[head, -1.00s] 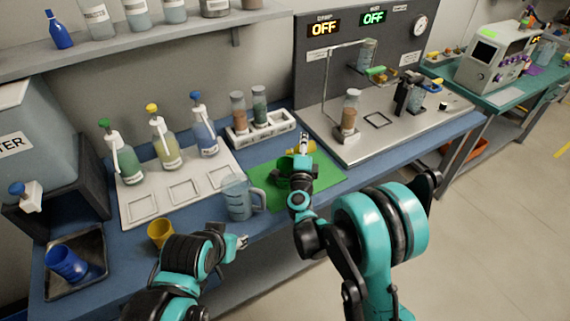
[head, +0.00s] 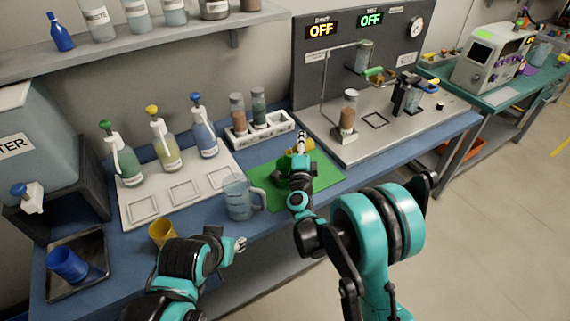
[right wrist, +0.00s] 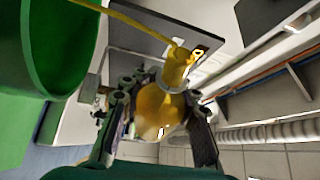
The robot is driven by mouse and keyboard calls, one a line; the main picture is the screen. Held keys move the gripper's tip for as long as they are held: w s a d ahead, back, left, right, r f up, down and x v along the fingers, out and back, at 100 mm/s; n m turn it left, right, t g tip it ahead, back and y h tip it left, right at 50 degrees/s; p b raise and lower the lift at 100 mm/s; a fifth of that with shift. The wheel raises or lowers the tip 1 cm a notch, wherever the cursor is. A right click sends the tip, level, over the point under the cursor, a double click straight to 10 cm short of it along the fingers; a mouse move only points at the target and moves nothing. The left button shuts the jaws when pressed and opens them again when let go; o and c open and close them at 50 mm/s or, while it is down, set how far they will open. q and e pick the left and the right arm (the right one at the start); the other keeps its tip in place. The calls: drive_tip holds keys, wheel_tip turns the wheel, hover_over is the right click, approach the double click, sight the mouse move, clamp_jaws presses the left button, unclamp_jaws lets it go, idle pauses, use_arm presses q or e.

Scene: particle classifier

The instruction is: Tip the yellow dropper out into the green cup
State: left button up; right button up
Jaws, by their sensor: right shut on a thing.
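The yellow dropper (right wrist: 160,108) is between the fingers of my right gripper (right wrist: 158,122) in the right wrist view. Its thin spout reaches up and left, across the rim side of the green cup (right wrist: 35,65). The cup's open mouth faces the camera at the upper left; I cannot tell whether the spout tip is over it. In the head view, part of the dropper (head: 304,146) shows by the right gripper, above the green mat. The arm hides most or all of the cup there. My left gripper (head: 239,243) is near the table's front edge; its finger gap is unclear.
A measuring jug (head: 239,198) stands left of the green mat (head: 262,190). A rack (head: 262,131) with two vials is behind. A grey machine base (head: 375,145) lies to the right. A yellow cup (head: 162,234) and a blue cup (head: 67,265) stand at the left.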

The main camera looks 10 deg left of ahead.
use_arm(q)
drive_tip(key=shift+s, duration=0.45)
use_arm(e)
drive_tip(key=shift+s+a+r+n+t, duration=0.1)
drive_tip(key=shift+r+n+t, duration=0.25)
drive_tip(key=shift+n, duration=0.45)
idle(0.6)
idle(0.6)
